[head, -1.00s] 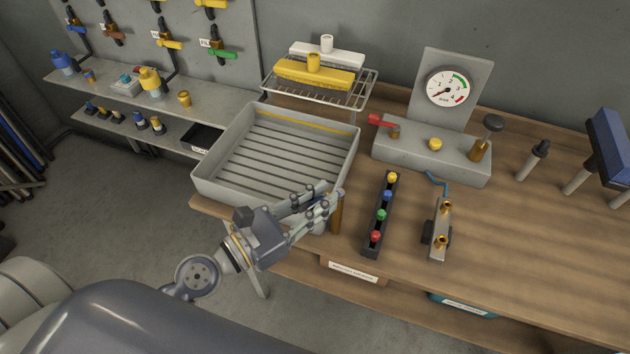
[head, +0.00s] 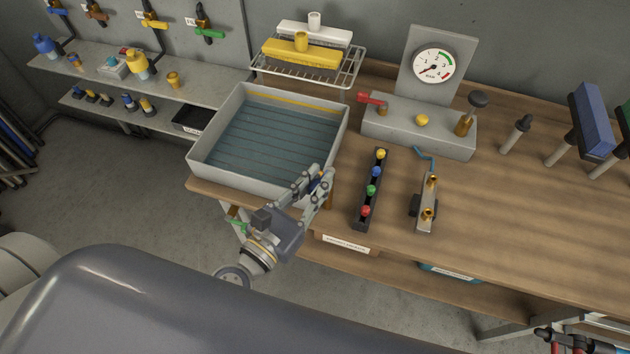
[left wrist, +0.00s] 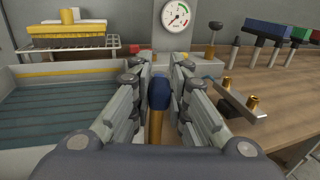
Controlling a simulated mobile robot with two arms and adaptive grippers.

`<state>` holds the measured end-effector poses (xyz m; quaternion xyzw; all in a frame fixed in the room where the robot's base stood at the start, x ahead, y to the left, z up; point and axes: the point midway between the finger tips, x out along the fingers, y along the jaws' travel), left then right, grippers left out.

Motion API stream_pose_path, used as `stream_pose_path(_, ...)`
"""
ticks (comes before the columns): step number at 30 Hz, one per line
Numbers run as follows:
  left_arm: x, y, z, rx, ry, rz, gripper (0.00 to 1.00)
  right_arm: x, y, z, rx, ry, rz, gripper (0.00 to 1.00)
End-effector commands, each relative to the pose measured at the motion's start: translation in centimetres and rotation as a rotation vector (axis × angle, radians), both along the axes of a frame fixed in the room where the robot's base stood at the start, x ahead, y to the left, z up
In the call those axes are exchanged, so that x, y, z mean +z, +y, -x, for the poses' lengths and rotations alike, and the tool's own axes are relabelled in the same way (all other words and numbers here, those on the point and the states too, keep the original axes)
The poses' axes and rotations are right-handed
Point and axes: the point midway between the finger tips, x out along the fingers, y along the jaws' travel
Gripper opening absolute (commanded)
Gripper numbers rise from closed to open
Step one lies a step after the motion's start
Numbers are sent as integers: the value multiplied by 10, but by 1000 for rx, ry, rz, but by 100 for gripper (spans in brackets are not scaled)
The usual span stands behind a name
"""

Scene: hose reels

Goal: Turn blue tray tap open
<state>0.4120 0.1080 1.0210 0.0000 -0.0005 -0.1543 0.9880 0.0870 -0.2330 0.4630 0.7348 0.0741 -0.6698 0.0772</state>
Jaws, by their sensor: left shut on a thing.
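The grey tray (head: 203,148) stands at the left end of the wooden bench, with bluish water over its ribbed floor. Its tap has a blue handle (left wrist: 159,92) on a brass-coloured stem (left wrist: 155,128), at the tray's front right corner. My left gripper (head: 319,181) is shut on the blue handle, with one finger on each side of it in the left wrist view. In the head view the fingers hide most of the tap.
A rack of several coloured knobs (head: 372,190) stands close right of the tap. A gauge block (head: 420,132) with a red lever is behind it. A wire rack with brushes (head: 305,72) stands behind the tray. Bench space to the right is partly clear.

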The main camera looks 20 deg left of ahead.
Motion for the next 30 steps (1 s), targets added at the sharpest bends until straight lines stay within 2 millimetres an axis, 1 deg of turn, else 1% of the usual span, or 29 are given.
stream_pose_path(2, -1, 0, 0, -1, 1, 0, 0, 0, 0, 0, 0, 0, 0, 0)
stream_pose_path(3, -1, 0, 0, -1, 1, 0, 20, 0, 0, 0, 0, 0, 0, 0)
stream_pose_path(5, -1, 0, 0, -1, 1, 0, 34, 0, 0, 0, 1, 0, 0, 0)
stream_pose_path(6, -1, 0, 0, -1, 1, 0, 37, 0, 0, 0, 1, 0, 0, 0)
stream_pose_path(13, 0, 0, 0, -1, 1, 0, 37, 0, 0, 0, 1, 0, 0, 0)
stream_pose_path(16, 0, 0, 0, -2, 1, -1, 37, 0, -5, -1, 3, -1, 5, 0)
stream_pose_path(20, 0, 0, 3, -5, -1, -4, 37, 0, -4, 0, 2, -1, 4, 0)
stream_pose_path(30, -1, 7, 25, -7, -1, -5, 37, 0, -2, 0, 1, 0, 2, 0)
